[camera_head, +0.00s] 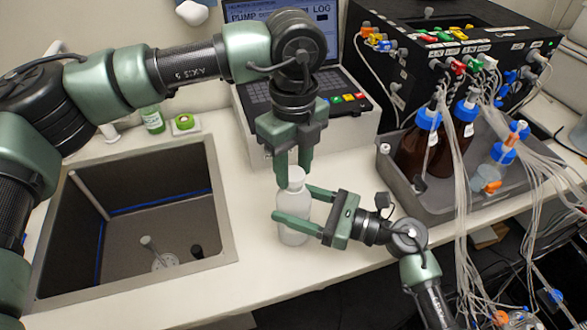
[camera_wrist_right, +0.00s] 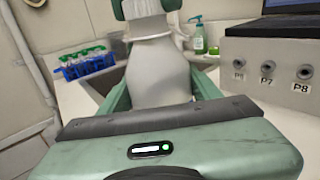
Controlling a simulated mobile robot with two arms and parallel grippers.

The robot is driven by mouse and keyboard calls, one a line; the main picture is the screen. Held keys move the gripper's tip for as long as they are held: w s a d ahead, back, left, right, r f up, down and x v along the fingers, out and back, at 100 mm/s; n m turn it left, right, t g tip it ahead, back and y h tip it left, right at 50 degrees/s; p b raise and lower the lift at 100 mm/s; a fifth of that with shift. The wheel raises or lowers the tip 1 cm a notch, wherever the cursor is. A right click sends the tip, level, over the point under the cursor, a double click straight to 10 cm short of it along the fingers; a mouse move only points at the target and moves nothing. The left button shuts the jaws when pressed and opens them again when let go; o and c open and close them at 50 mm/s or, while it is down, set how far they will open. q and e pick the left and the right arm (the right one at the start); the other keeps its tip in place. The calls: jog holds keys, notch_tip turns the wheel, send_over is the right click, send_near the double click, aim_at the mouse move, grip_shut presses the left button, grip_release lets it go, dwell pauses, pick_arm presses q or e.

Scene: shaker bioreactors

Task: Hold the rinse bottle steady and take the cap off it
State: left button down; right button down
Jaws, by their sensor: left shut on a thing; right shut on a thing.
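The white rinse bottle (camera_head: 293,236) stands upright on the counter in front of the pump box. It also fills the middle of the right wrist view (camera_wrist_right: 160,75). My right gripper (camera_head: 291,203) reaches in from the right and is shut around the bottle's body. My left gripper (camera_head: 293,168) points down from above, shut on the white cap (camera_head: 296,175) at the bottle's top. I cannot tell whether the cap is still seated on the neck.
A sink (camera_head: 222,205) opens in the counter at left. A grey tray (camera_head: 400,190) with brown bottles and tubing stands at right. The pump box (camera_head: 248,125) is behind. A green soap bottle (camera_head: 152,120) stands behind the sink. The counter's front edge is close.

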aim_at(293, 174)
pick_arm(q)
jog(key=shift+r, duration=0.65)
jog(key=shift+r, duration=2)
pick_arm(e)
jog(key=shift+c, duration=1.2)
grip_release()
